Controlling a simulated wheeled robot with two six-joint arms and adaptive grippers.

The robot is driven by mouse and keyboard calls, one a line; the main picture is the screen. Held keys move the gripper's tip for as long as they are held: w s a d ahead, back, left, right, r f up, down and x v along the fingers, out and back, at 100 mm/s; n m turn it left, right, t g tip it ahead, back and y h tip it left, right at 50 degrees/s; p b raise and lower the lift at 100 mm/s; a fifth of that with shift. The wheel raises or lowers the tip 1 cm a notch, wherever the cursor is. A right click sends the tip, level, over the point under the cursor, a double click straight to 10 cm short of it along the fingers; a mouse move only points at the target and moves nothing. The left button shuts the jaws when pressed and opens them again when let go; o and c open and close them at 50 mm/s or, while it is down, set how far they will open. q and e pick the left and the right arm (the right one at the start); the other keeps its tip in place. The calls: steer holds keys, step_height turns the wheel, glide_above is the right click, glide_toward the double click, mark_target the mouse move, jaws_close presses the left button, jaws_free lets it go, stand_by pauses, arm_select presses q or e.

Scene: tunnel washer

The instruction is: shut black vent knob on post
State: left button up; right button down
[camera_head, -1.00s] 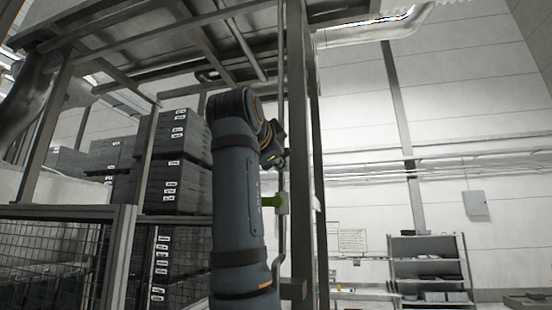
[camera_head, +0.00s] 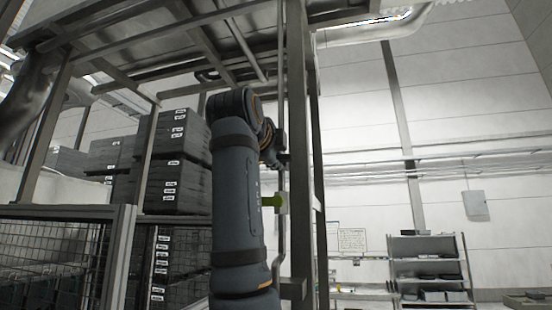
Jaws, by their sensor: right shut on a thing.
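My right arm rises in the middle of the view, and its gripper (camera_head: 279,158) is at the thin vertical pipe (camera_head: 281,100) beside the post (camera_head: 299,130). The gripper is shut on a small dark thing at the pipe, which fits the black vent knob. The knob is mostly hidden by the fingers and wrist, so its angle cannot be told. My left gripper is not in view.
Stacked dark crates (camera_head: 176,165) stand behind a mesh fence (camera_head: 50,250) on the left. Frame beams (camera_head: 170,25) run overhead. A grey shelf unit (camera_head: 428,265) stands far off at the right, with open room before the white wall.

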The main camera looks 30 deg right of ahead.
steer(key=shift+r, duration=0.1)
steer(key=c, duration=1.5)
jaws_free()
steer(key=shift+o, duration=0.5)
steer(key=shift+w+d, duration=0.1)
steer(key=shift+w, duration=0.05)
steer(key=v, duration=1.2)
steer(key=shift+d, duration=0.1)
